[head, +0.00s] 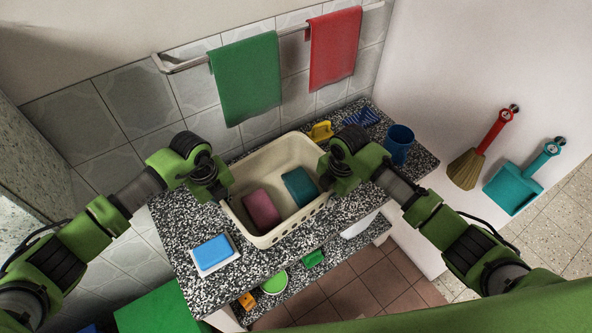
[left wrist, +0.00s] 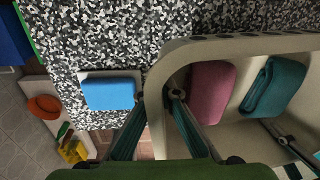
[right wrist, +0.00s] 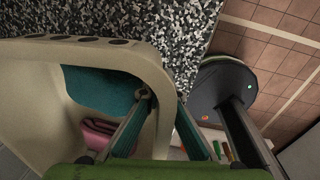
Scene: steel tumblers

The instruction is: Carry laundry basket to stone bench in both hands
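The cream laundry basket (head: 270,238) is over the speckled black-and-white stone bench (head: 185,240); I cannot tell whether its bottom touches the top. It holds a folded pink cloth (head: 262,208) and a folded teal cloth (head: 299,187). My left gripper (head: 222,192) is at its left end. In the left wrist view its fingers (left wrist: 158,97) straddle the basket's wall and appear closed on it. My right gripper (head: 326,178) is at the right end. In the right wrist view its fingers (right wrist: 161,98) pinch that wall from inside and outside.
A blue sponge (head: 212,251) on a white dish lies left of the basket. A yellow item (head: 320,131), a blue brush (head: 361,117) and a blue cup (head: 399,144) stand behind and right. Green (head: 246,80) and red (head: 335,48) towels hang above. A lower shelf holds small items.

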